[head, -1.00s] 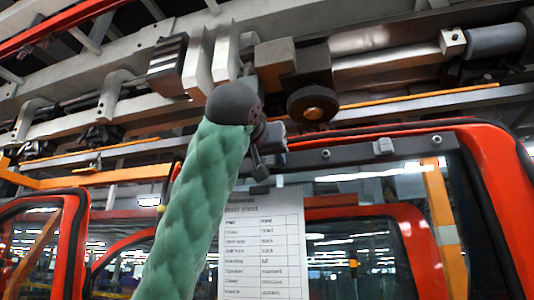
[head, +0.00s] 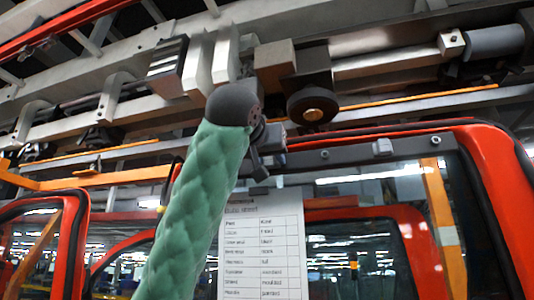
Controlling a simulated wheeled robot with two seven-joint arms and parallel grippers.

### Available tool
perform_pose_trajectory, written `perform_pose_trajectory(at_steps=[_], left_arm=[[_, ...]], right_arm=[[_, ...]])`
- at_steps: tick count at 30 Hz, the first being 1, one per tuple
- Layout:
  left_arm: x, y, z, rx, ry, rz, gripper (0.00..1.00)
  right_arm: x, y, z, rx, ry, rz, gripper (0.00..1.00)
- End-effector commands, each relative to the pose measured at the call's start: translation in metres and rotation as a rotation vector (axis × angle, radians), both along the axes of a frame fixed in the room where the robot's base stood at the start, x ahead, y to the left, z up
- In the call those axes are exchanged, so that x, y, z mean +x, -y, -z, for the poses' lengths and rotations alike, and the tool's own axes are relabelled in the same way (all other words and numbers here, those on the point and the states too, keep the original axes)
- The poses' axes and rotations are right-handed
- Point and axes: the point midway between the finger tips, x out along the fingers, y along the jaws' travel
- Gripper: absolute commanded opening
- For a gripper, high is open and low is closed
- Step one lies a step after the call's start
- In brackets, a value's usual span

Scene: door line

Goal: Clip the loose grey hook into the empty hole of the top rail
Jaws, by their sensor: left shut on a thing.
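My left arm, in a green padded sleeve, rises through the middle of the head view. Its gripper (head: 262,150) is at the left part of the dark top rail (head: 350,154) of a red door frame. The gripper is shut on a small grey piece, taken to be the grey hook (head: 272,160), mostly hidden by the wrist. A grey block (head: 382,147) and a round hole or bolt (head: 325,154) show on the rail to the right. I cannot tell whether the hook touches the rail. My right gripper is not in view.
A printed sheet (head: 262,245) hangs below the rail by the gripper. An overhead conveyor beam with a dark roller (head: 312,106) runs close above. Red door frames (head: 490,200) stand right and left. An orange upright (head: 444,220) stands at the right.

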Motion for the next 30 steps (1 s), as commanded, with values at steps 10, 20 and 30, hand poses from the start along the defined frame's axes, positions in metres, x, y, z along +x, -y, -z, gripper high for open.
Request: perform_pose_trajectory(at_steps=[10,20,30], left_arm=[[0.0059,-0.0004,0.0011,0.0,-0.007,-0.003,0.6],[0.0063,-0.0017,0.001,-0.001,-0.008,-0.005,0.6],[0.0065,-0.0023,0.0011,-0.002,-0.008,-0.006,0.6]], right_arm=[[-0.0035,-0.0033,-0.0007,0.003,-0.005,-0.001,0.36],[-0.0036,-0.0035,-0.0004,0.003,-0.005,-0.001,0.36],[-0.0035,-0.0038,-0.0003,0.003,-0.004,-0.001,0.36]])
